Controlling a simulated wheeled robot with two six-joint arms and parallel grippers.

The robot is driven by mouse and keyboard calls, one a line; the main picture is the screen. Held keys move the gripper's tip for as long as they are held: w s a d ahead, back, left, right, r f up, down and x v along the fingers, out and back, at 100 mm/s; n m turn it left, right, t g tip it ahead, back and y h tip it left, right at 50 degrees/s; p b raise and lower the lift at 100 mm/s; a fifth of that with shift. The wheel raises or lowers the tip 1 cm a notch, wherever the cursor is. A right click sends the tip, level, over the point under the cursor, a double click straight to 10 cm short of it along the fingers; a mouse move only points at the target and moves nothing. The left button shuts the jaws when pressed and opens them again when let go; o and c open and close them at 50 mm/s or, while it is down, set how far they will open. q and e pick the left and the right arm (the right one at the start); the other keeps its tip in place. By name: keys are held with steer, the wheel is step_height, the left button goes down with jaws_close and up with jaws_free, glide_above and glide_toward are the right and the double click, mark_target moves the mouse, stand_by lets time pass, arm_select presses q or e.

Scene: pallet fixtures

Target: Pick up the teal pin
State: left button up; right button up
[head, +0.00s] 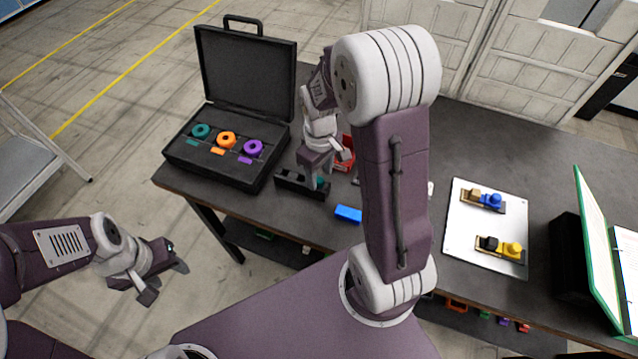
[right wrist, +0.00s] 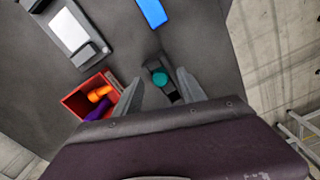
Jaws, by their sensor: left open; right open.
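The teal pin (right wrist: 160,79) shows end-on as a round teal top in a black holder (right wrist: 158,64) in the right wrist view. In the head view a bit of the pin (head: 321,183) shows beside my right gripper, over the black holder (head: 290,184) on the table. My right gripper (head: 314,172) is open. In the right wrist view its two fingers (right wrist: 160,76) stand on either side of the pin, apart from it as far as I can tell. My left gripper (head: 160,282) is open and empty, off the table's left side.
A red bin (right wrist: 77,100) with orange and purple pins sits close to the holder. A blue block (head: 348,214) lies nearby. An open black case (head: 225,175) holds teal, orange and purple rings. A white board (head: 484,226) and a green binder (head: 592,240) are at the right.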

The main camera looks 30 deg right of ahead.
steer(key=shift+f, duration=0.6)
steer(key=shift+s+r, duration=0.1)
steer(key=shift+c, duration=0.9)
jaws_close()
